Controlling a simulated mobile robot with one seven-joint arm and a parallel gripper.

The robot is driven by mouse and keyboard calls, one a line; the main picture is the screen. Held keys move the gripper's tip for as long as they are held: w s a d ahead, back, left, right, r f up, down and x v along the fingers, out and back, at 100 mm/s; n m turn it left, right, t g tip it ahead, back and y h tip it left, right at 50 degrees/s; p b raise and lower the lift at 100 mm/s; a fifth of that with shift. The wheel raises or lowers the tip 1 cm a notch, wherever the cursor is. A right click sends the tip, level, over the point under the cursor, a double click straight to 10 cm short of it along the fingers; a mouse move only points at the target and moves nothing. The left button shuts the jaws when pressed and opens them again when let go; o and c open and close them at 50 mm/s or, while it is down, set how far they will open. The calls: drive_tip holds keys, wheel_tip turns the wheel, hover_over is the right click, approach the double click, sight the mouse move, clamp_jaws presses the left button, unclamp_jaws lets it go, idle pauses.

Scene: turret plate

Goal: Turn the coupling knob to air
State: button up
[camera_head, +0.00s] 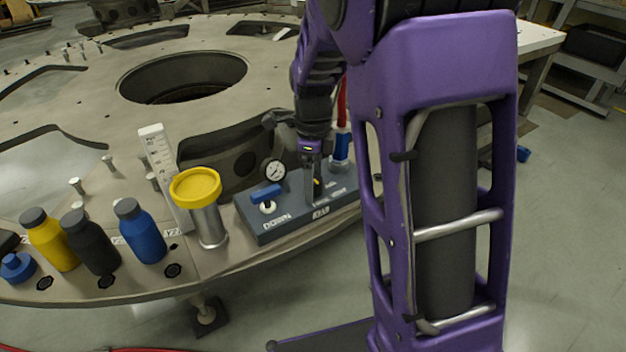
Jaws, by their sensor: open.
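A dark blue-grey control block (284,226) sits near the front edge of the round metal plate. It bears a blue lever (265,192) behind the word DOWN, a small round gauge (274,170) and white lettering that is too small to read surely. My gripper (314,190) points down at the right half of the block, over the lettering. It is open; its fingers look narrow from here. The coupling knob is not clearly visible; the gripper covers that part of the block. I cannot tell whether the fingers touch anything.
A blue fitting (341,146) with a red hose (342,103) stands at the block's right end. A yellow-capped metal cylinder (210,225) and a white scale strip (163,165) stand to the left. Yellow, black and blue bottles stand farther left. My purple arm hides the right side.

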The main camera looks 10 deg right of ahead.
clamp_jaws()
idle(0.4)
drive_tip(key=shift+n, duration=0.3)
drive_tip(key=n+p, duration=0.1)
drive_tip(key=n, duration=0.2)
drive_tip(key=shift+r+p, duration=0.1)
drive_tip(key=shift+p, duration=0.2)
drive_tip(key=n+p, duration=0.1)
drive_tip(key=n, duration=1.3)
drive_tip(key=shift+p, duration=0.35)
drive_tip(key=shift+n, duration=0.3)
